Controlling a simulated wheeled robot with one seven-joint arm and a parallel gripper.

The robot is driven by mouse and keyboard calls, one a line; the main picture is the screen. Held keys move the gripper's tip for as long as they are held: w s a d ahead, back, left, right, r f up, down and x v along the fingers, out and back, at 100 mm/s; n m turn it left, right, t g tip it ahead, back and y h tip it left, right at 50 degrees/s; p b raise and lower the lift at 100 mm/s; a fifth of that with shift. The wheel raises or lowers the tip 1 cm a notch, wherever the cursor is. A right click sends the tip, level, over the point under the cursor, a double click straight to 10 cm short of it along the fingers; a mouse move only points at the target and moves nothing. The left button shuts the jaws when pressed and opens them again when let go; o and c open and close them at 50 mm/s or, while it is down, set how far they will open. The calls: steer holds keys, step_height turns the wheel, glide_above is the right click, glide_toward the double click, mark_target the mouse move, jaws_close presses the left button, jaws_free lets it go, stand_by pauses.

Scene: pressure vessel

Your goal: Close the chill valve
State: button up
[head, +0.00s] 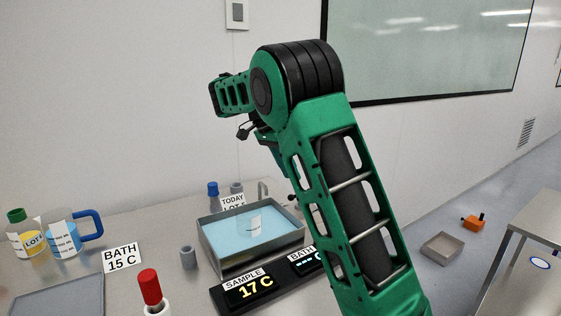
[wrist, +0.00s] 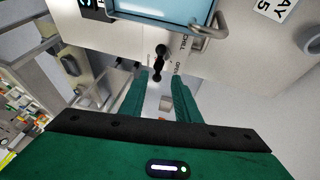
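The chill valve's black handle (wrist: 160,60) shows in the wrist view, on the pale surface just below the bath's edge. Lettering beside it reads partly as "CHILL". The handle points roughly up and down in the picture. My gripper (wrist: 161,77) is open, its two green fingers apart. The handle's lower end appears between the fingertips; I cannot tell whether they touch it. In the head view my arm hides the valve and my gripper. The bath (head: 252,262) holds blue water with a beaker (head: 249,223) in it.
A bent metal pipe (wrist: 213,34) stands close to the valve. On the bench are a display (head: 250,290) reading "SAMPLE 17 C", a "BATH 15 C" sign (head: 122,257), a blue-handled jug (head: 62,238) and a red-topped item (head: 149,287). A box (head: 442,247) lies on the floor.

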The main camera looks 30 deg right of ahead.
steer(key=shift+v, duration=2.3)
steer(key=shift+w, duration=0.1)
steer(key=s+d+f+n+y, duration=0.15)
steer(key=s+d, duration=0.35)
steer(key=s, duration=0.5)
steer(key=s+d+f+n+y, duration=0.1)
steer(key=s+d+f+n, duration=0.3)
steer(key=s, duration=0.6)
steer(key=s+a+f+n+t+y, duration=0.1)
steer(key=s+a+f, duration=0.3)
steer(key=s, duration=0.5)
steer(key=s+a+f+n+t+y, duration=0.1)
steer(key=s+a+f+n, duration=0.3)
steer(key=s, duration=0.5)
steer(key=shift+s+a+f, duration=0.35)
steer(key=shift+a+f, duration=0.1)
steer(key=shift+a, duration=0.25)
